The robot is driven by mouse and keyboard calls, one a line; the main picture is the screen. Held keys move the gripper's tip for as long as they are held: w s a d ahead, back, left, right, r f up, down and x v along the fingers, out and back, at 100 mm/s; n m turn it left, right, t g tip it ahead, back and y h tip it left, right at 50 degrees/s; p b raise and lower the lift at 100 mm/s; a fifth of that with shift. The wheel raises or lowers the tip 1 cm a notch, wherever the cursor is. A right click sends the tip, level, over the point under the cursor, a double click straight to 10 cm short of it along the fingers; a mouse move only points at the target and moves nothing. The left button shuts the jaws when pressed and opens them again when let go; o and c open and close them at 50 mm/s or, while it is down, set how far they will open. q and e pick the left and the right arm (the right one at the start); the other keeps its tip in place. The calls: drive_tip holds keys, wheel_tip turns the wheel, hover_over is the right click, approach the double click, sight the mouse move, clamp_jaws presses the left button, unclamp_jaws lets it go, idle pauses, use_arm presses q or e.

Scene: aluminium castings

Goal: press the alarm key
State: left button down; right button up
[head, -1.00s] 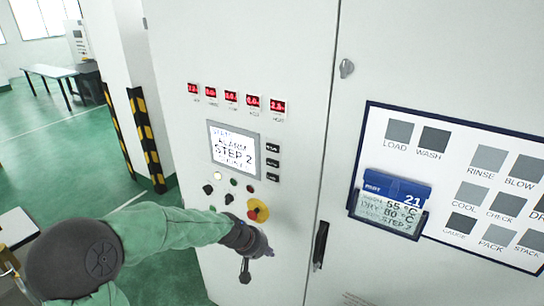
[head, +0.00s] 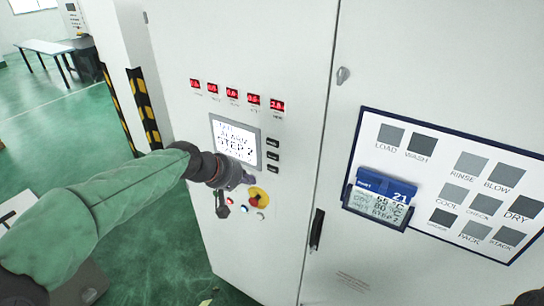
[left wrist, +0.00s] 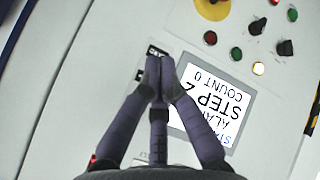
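The cabinet's screen (head: 234,138) reads ALARM and STEP 2. It shows upside down in the left wrist view (left wrist: 222,108), with COUNT 0 legible. A column of three small dark keys (head: 272,155) stands right of the screen; their labels are too small to read. My left gripper (head: 248,178) is just below the screen, down and left of the lowest key. In the left wrist view its fingers (left wrist: 160,64) are together and empty, their tips beside one dark key (left wrist: 156,49) and covering part of the key column. I cannot tell whether they touch the panel. My right gripper is not seen.
Below the screen are a red-and-yellow stop knob (head: 259,196), black selectors and small lamps. Red number displays (head: 238,97) run above it. A blue card (head: 386,188) sits in a holder on the right door. A black door handle (head: 317,229) is between.

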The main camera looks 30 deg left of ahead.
sight(273, 156)
use_arm(q)
drive_tip(key=shift+w, duration=0.15)
drive_tip(key=shift+w+d+p, duration=0.2)
drive_tip(key=shift+w+p, duration=0.75)
drive_tip(key=shift+w, duration=1.2)
drive_tip(key=shift+w+d+p, duration=0.15)
drive_tip(key=shift+w+p, duration=0.75)
drive_tip(key=shift+w, duration=1.2)
drive_tip(key=shift+w, duration=0.25)
drive_tip(key=shift+w, duration=0.2)
drive_tip(key=shift+w+d, duration=0.1)
drive_tip(key=shift+w, duration=0.2)
drive_tip(key=shift+s, duration=0.75)
